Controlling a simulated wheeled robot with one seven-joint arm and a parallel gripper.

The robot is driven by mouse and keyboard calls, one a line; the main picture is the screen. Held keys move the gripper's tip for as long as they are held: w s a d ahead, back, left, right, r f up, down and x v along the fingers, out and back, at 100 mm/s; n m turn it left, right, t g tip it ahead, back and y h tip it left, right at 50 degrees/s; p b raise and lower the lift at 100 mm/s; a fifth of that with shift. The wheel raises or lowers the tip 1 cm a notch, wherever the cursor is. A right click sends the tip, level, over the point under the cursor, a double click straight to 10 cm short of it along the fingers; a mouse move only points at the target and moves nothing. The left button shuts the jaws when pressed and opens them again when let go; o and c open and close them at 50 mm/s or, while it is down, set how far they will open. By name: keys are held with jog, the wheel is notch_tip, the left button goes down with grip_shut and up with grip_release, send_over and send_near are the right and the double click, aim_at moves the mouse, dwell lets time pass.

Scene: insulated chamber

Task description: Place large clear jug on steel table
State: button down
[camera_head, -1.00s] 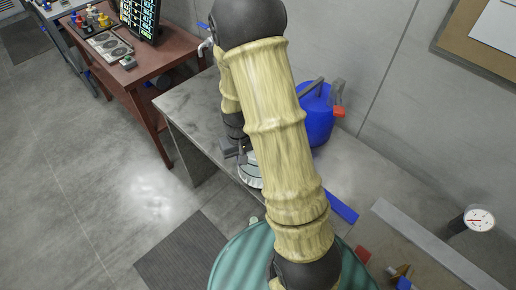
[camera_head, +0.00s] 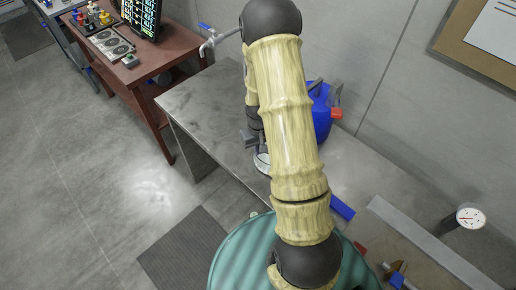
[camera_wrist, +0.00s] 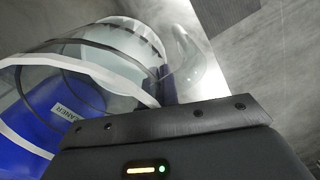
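The large clear jug (camera_wrist: 105,68) fills the upper left of the wrist view, see-through with pale and dark bands and a clear curved part at its right. In the head view only a small pale rounded part of what seems to be the jug (camera_head: 262,161) shows beside my arm. My gripper (camera_head: 251,137) is low over the grey steel table (camera_head: 190,98), mostly hidden by my arm. In the wrist view its dark body is close against the jug, but its fingertips are not clear, so I cannot tell whether it grips the jug.
A tap (camera_head: 212,40) sticks out behind the table. A green ribbed drum (camera_head: 232,262) stands in front. The table's left end is bare.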

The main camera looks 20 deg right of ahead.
jog(key=shift+f, duration=0.5)
jog(key=shift+f, duration=0.2)
jog(key=c, duration=1.7)
grip_release()
notch_tip(320, 180, up, 12)
jog(key=b, duration=0.3)
jog(key=shift+r, duration=0.2)
